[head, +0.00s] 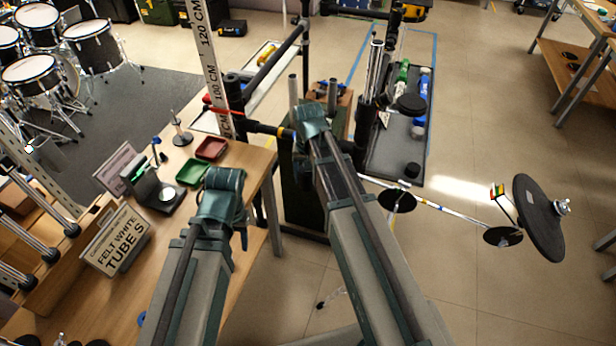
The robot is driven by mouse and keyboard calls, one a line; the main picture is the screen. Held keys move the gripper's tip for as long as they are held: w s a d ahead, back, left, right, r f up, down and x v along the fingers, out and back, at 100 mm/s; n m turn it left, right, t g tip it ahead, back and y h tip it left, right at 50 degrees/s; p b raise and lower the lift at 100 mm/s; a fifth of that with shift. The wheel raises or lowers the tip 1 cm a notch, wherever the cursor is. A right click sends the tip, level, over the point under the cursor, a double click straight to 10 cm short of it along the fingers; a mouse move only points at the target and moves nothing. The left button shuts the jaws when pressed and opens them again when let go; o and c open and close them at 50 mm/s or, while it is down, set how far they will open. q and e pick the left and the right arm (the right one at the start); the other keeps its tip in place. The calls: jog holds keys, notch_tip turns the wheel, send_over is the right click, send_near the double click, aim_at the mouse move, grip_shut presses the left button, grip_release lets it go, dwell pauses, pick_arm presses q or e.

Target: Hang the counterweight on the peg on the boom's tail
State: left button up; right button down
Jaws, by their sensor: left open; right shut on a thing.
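My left gripper (222,190) hangs over the right part of the wooden table; its wrist hides most of its fingers. My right gripper (312,122) is farther forward, beside the dark rack bar. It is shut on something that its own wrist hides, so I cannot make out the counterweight. A thin boom-like rod (450,213) runs rightward from behind my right arm, toward a large tilted black round pad (540,218). Dark discs show along it. The rod's left end and any peg on its tail are hidden or too small to tell.
The wooden table (262,180) carries a red tray (211,148), a green tray (192,172), a scale-like device (158,190) and a lettered sign (115,238). A tall white ruler (208,55) stands behind. A grey bench (390,165) holds bottles. Floor at right is mostly clear.

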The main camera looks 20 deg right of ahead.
dwell(0.4)
grip_release()
jog(key=shift+r, duration=0.1)
notch_tip(320, 180, up, 14)
jog(key=p, duration=1.4)
jog(key=s+a+n, duration=0.3)
jog(key=s+a, duration=0.2)
jog(key=s, duration=0.3)
jog(key=s+a+f+n+h+b, duration=0.1)
jog(key=s+a+n, duration=0.3)
jog(key=s+a, duration=0.2)
jog(key=shift+s+a+n, duration=0.25)
jog(key=shift+s+n, duration=0.05)
jog(key=shift+s, duration=0.7)
